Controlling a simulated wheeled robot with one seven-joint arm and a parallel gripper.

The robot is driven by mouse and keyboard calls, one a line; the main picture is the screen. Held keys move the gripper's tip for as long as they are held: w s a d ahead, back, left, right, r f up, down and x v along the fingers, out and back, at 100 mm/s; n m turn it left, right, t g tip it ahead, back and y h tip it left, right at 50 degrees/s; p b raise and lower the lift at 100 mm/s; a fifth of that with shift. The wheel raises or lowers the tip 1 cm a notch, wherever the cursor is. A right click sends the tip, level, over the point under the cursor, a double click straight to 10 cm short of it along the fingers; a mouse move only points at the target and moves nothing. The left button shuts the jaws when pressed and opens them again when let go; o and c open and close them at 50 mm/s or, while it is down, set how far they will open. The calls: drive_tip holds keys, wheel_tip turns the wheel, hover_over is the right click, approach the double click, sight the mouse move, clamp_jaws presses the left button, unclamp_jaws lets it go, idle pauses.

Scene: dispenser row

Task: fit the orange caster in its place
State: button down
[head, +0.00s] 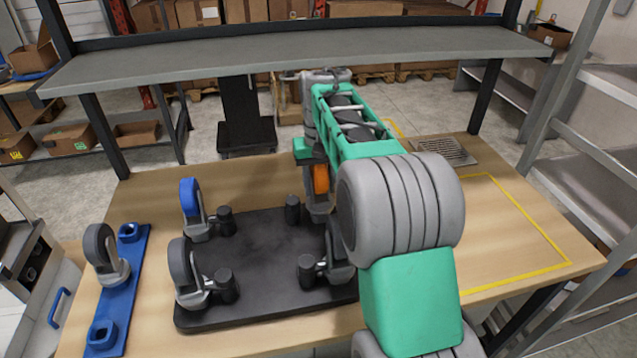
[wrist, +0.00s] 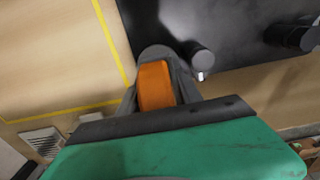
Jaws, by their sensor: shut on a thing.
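The orange caster (head: 320,179) is in my gripper (head: 318,200). In the wrist view the orange wheel (wrist: 155,86) sits between the jaws of my gripper (wrist: 158,100), its grey housing beyond. The caster is at the far right corner of the black plate (head: 260,255), beside a short dark post (head: 292,210). The plate's edge (wrist: 140,25) and that post (wrist: 201,57) show close to it in the wrist view. I cannot tell whether the caster touches the plate. My arm hides part of the plate's right side.
A blue-wheeled caster (head: 190,200) and a grey-wheeled caster (head: 184,268) stand at the plate's left corners. Another caster (head: 337,248) at near right is partly hidden. A blue rack (head: 132,270) holds a grey caster (head: 101,253). A yellow-outlined area (head: 510,240) is clear. A shelf (head: 300,52) spans behind.

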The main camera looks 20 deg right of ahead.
drive_tip(key=shift+f, duration=0.45)
drive_tip(key=c, duration=0.7)
unclamp_jaws()
